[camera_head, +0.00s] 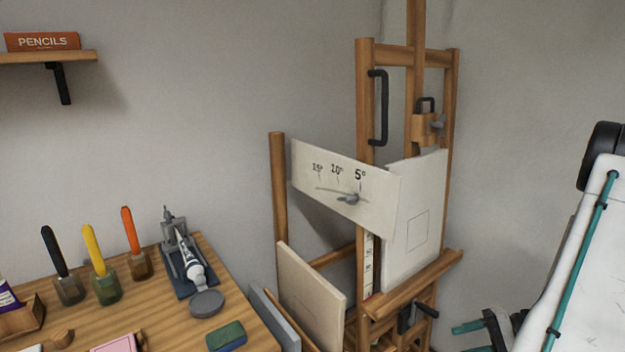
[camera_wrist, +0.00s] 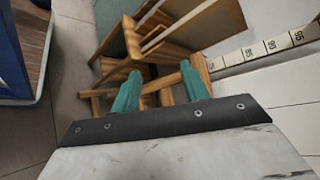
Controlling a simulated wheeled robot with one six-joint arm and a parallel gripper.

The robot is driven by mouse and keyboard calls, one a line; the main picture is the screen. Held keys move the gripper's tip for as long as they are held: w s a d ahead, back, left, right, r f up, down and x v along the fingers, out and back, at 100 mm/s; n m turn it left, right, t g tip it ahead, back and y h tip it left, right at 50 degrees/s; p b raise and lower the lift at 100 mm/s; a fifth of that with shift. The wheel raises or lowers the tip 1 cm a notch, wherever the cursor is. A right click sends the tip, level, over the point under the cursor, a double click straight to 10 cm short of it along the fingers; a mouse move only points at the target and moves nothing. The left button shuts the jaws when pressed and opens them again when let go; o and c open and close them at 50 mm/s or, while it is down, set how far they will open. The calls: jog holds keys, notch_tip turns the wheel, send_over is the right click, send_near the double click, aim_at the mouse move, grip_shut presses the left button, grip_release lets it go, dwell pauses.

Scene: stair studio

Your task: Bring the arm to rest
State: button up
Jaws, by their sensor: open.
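My gripper (camera_wrist: 163,92) shows in the wrist view with two teal fingers standing apart and nothing between them. In the head view, part of my arm (camera_head: 585,250) comes in at the right edge, and a teal finger (camera_head: 468,327) shows low at the right. The gripper is open and empty, in front of and to the right of the wooden easel (camera_head: 366,200). In the wrist view, wooden frames (camera_wrist: 165,50) lie beyond the fingers, apart from them as far as I can tell.
A shelf (camera_head: 50,57) with a pencil box hangs above. Canvases (camera_head: 312,300) lean near the easel.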

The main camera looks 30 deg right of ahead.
jog(key=w+a+r+n+g+h, duration=0.2)
jog(key=a+r+n+g+h, duration=0.25)
jog(key=a+r+g, duration=0.85)
jog(key=s+a+r+n+t+h, duration=0.3)
jog(key=a+r, duration=0.6)
jog(key=s+a+r+n+t+h, duration=0.3)
jog(key=a+r+n+t+h, duration=0.1)
jog(key=a+r, duration=0.5)
